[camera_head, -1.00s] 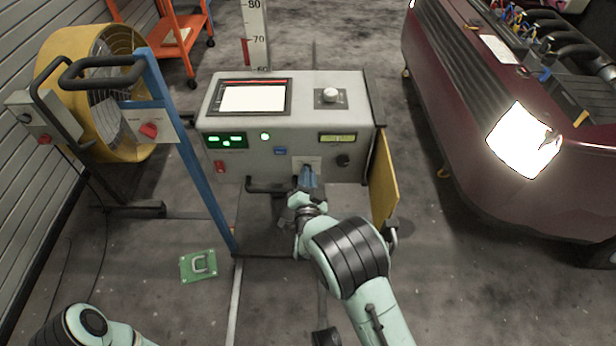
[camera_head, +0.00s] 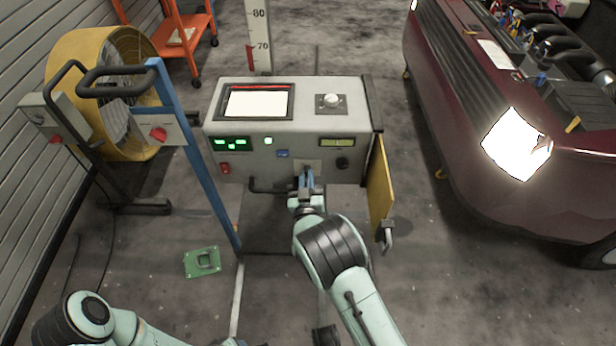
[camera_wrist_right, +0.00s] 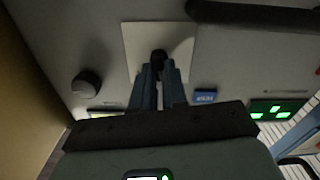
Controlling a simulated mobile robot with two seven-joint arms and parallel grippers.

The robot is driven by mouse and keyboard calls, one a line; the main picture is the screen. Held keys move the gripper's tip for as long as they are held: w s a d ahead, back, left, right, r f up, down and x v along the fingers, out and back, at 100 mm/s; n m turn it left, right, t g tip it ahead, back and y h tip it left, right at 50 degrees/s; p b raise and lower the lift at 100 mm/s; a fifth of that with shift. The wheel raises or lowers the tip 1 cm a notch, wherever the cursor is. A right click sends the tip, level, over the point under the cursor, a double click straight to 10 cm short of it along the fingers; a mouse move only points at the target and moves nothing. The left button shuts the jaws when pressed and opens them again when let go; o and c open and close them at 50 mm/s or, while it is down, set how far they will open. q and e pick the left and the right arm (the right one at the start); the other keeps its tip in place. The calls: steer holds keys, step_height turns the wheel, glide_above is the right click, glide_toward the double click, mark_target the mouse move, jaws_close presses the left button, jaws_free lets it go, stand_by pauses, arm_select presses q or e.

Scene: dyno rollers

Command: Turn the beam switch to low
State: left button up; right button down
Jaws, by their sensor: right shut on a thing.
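The grey tester box (camera_head: 285,112) stands in the middle of the head view. A small pale plate (camera_wrist_right: 135,38) on its front carries a black switch knob (camera_wrist_right: 159,56). My right gripper (camera_head: 307,178) reaches the plate in the head view. In the right wrist view its blue fingers (camera_wrist_right: 158,82) are closed around the black knob, with the knob's top showing between the fingertips. Any marking on the plate is too small to read. My left arm shows at the lower left of the head view, but its gripper is out of sight.
A round black knob (camera_wrist_right: 86,83) sits beside the plate. A dark bar handle (camera_head: 268,187) runs along the box's lower front. A yellow panel (camera_head: 381,185) stands open at its right. A blue post (camera_head: 195,165) and yellow fan (camera_head: 95,85) are left, a maroon car (camera_head: 500,150) right.

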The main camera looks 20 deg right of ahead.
arm_select(q)
steer(key=s+r, duration=0.1)
steer(key=s+d+r+g+p, duration=0.1)
steer(key=shift+s+d+p, duration=0.2)
steer(key=shift+s+p, duration=0.1)
steer(key=shift+s, duration=0.1)
arm_select(e)
steer(key=n, duration=0.5)
steer(key=shift+a+n, duration=0.1)
steer(key=shift+n, duration=0.3)
arm_select(q)
steer(key=shift+s+h, duration=0.1)
steer(key=shift+h, duration=0.2)
arm_select(e)
steer(key=shift+f, duration=0.1)
steer(key=c, duration=1.2)
jaws_free()
steer(key=shift+o, duration=0.2)
arm_select(q)
steer(key=shift+r, duration=0.1)
arm_select(e)
steer(key=shift+s, duration=0.1)
arm_select(q)
steer(key=s+r+p, duration=0.1)
steer(key=s+d+r+g, duration=0.1)
steer(key=shift+s+d+r+p, duration=0.1)
steer(key=shift+s+d+p, duration=0.1)
steer(key=shift+s+p, duration=0.2)
arm_select(e)
steer(key=v, duration=1.3)
